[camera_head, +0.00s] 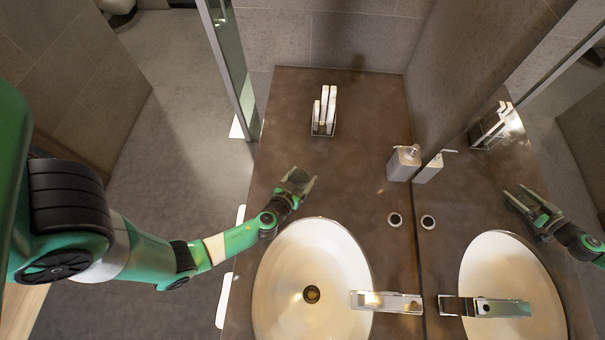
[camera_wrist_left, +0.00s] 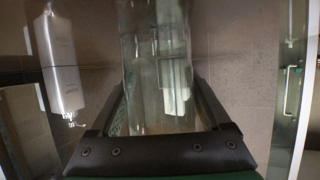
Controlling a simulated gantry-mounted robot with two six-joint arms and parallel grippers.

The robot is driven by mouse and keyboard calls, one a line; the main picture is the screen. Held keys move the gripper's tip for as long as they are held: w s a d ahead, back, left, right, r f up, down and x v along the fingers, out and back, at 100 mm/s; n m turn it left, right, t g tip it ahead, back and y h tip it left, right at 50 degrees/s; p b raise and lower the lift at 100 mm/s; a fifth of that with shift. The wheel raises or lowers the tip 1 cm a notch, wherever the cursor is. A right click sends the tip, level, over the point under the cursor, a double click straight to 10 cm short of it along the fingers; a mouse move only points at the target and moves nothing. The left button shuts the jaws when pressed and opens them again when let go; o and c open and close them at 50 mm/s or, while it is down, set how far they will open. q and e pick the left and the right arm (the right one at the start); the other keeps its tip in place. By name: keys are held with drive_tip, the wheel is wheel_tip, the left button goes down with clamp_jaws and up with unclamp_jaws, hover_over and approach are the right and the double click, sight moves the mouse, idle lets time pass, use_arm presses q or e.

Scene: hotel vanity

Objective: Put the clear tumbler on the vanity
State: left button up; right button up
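My left gripper (camera_head: 299,183) is over the brown vanity top (camera_head: 345,172), behind the left side of the round basin. In the left wrist view, the clear tumbler (camera_wrist_left: 142,85) stands between the two dark fingers, which look closed against its sides. Its upper end in that view is cut off by the frame. In the head view the glass is barely visible at the fingers, and I cannot tell whether its base touches the vanity. My right gripper is not in view.
A round basin (camera_head: 275,285) with a chrome faucet (camera_head: 388,301) is in front. A white soap dispenser (camera_head: 403,164) stands by the mirror at right. A rack of white items (camera_head: 324,112) stands at the back. The vanity between them is clear.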

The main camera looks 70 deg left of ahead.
use_arm(q)
drive_tip(key=shift+o, duration=1.1)
drive_tip(key=shift+r, duration=0.1)
drive_tip(key=shift+s+d+r, duration=0.1)
drive_tip(key=v, duration=0.9)
drive_tip(key=shift+s+d+r, duration=0.15)
drive_tip(key=shift+d, duration=0.05)
drive_tip(key=p+v, duration=0.2)
drive_tip(key=p, duration=0.5)
drive_tip(key=shift+a+r, duration=0.1)
drive_tip(key=shift+r, duration=0.05)
drive_tip(key=shift+s+p, duration=0.1)
drive_tip(key=shift+p, duration=0.2)
